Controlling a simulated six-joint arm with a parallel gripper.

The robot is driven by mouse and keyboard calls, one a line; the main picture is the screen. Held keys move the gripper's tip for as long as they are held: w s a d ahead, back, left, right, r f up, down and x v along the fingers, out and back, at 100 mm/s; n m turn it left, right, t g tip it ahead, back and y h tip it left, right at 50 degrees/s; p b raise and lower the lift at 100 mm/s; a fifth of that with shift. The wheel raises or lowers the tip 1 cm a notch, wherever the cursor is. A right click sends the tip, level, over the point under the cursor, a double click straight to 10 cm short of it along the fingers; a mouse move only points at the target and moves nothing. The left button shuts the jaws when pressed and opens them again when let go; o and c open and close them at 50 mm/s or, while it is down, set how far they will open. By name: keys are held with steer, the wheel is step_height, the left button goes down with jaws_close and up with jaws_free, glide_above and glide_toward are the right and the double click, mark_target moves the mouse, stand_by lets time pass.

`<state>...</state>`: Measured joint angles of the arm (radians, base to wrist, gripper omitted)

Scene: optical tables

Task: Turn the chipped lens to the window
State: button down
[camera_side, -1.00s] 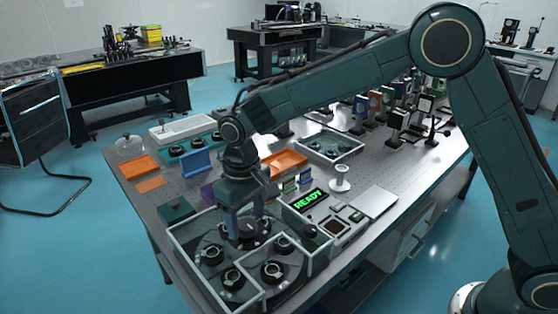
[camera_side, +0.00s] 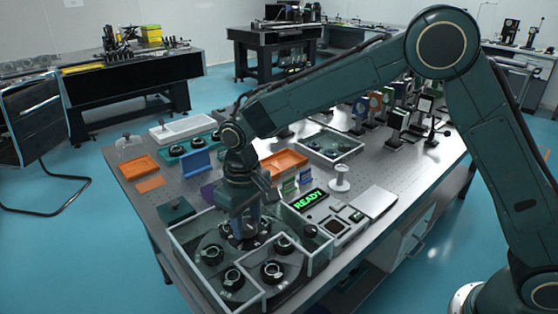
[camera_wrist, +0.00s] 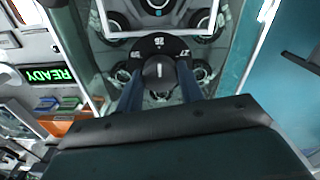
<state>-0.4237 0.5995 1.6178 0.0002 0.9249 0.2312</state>
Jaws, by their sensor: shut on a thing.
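A turntable with several black-ringed lenses, among them one at the front (camera_side: 272,271) and one at the left (camera_side: 212,254), sits inside a clear-walled case (camera_side: 180,262). Its dark round hub (camera_wrist: 158,48) has a central knob (camera_wrist: 159,68) and pale markings. My gripper (camera_side: 246,228) reaches down into the case from above. In the wrist view my gripper (camera_wrist: 158,82) has its two blue fingers on either side of the knob, shut on it. More lenses show around the hub. I cannot tell which lens is chipped, and the window is not clear to see.
A green READY display (camera_side: 308,199) stands right of the case, with a control box (camera_side: 338,226) beside it. Orange trays (camera_side: 284,162), a dark green box (camera_side: 176,209) and a white spool-shaped stand (camera_side: 340,178) are nearby. The case walls stand close around my gripper.

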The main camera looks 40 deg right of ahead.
steer(key=shift+m, duration=3.1)
steer(key=shift+w+r+m, duration=0.1)
steer(key=shift+m, duration=8.8)
steer(key=c, duration=0.9)
jaws_free()
